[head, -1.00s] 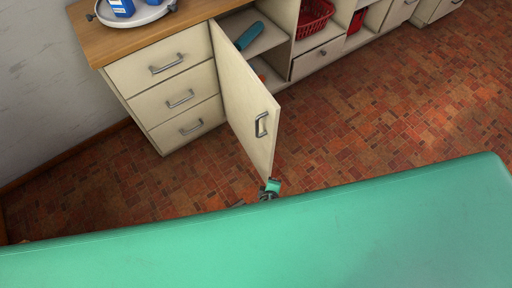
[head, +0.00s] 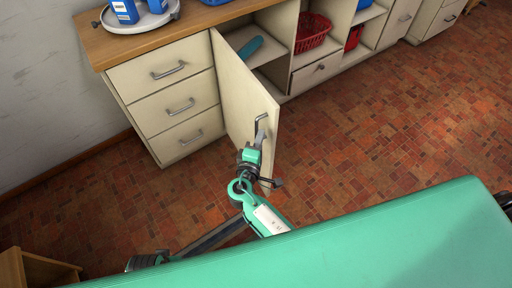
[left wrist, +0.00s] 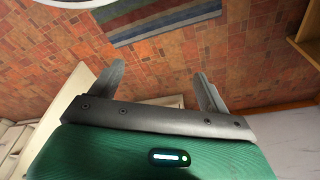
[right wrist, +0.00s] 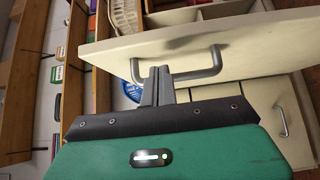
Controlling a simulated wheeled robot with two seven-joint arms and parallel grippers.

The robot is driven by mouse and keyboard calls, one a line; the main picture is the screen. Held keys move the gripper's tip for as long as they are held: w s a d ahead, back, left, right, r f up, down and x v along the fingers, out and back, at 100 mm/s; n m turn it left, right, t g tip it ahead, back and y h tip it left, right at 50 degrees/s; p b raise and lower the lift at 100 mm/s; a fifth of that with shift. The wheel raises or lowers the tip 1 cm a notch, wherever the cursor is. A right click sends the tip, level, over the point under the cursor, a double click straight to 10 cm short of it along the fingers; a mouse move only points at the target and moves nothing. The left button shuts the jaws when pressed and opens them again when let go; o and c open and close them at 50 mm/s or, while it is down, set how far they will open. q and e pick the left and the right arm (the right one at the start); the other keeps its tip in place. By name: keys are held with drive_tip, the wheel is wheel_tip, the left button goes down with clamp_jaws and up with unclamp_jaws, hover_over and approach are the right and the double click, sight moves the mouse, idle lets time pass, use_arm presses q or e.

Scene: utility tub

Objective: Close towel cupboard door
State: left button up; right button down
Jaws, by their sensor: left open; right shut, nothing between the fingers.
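The cream cupboard door (head: 238,85) stands wide open in the head view, swung out from the cabinet. Its grey bar handle (head: 260,118) is near the free edge. My right gripper (head: 259,137) is at the door's outer face, just below the handle. In the right wrist view the shut, empty fingers (right wrist: 158,80) overlap the handle bar (right wrist: 200,74) in front of the door panel (right wrist: 245,38); I cannot tell whether they touch it.
Drawers (head: 165,68) stand left of the door. Inside the cupboard lies a blue-teal rolled thing (head: 250,47). Open shelves with a red basket (head: 312,31) are to the right. A wooden unit (head: 40,270) is at lower left. The brick floor (head: 370,130) right of the door is clear.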

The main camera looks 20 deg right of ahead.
sight(266, 121)
use_arm(q)
drive_tip(key=shift+s+f, duration=0.15)
drive_tip(key=shift+f, duration=0.25)
use_arm(e)
drive_tip(key=shift+x, duration=1.6)
